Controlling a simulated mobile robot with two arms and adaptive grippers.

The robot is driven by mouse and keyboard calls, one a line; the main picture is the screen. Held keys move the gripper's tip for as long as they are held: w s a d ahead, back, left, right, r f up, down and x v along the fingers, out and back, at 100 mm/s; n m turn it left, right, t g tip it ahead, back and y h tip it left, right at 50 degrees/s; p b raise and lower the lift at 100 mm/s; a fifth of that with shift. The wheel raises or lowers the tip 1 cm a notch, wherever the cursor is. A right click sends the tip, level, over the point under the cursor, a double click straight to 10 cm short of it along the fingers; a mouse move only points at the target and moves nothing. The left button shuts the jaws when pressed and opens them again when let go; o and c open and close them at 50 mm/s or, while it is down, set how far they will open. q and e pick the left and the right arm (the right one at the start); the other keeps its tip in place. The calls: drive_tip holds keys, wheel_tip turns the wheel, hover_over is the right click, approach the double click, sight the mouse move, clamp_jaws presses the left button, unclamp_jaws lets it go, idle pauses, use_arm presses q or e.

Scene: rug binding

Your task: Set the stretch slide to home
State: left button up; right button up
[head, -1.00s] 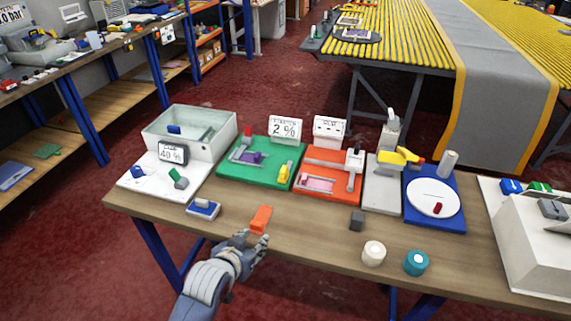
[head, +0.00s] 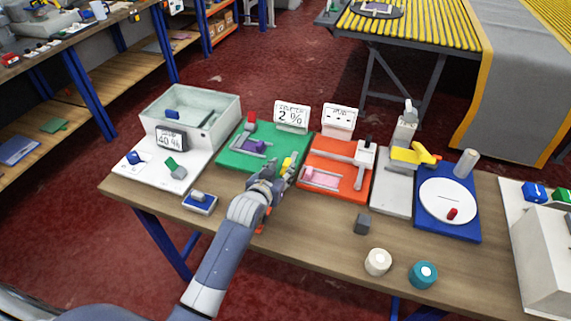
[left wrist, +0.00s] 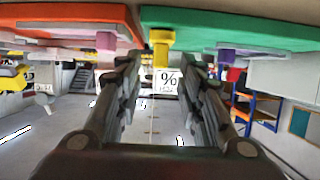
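The yellow slide knob (head: 287,161) stands on the green board (head: 232,158), near its right front part, and I take it for the stretch slide. A sign reading 2 % (head: 291,116) stands behind that board. My left gripper (head: 281,174) is over the front right of the green board, right at the knob, and partly hides it. In the left wrist view, which is upside down, the gripper (left wrist: 160,88) is open and empty. The yellow knob (left wrist: 162,40) shows between and beyond its fingers; contact cannot be told. My right gripper is not in view.
The orange board (head: 322,194) with a grey slide and pink piece is close on the right. An orange block on the table is mostly hidden under my left arm. A blue-and-white block (head: 199,202) and grey cube (head: 363,223) lie in front.

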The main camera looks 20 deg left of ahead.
sight(284, 166)
use_arm(q)
drive_tip(key=x, duration=0.3)
drive_tip(key=shift+w+f, duration=0.15)
drive_tip(key=shift+w, duration=0.15)
drive_tip(key=shift+w+f, duration=0.15)
drive_tip(key=shift+w, duration=0.15)
drive_tip(key=c, duration=0.8)
clamp_jaws()
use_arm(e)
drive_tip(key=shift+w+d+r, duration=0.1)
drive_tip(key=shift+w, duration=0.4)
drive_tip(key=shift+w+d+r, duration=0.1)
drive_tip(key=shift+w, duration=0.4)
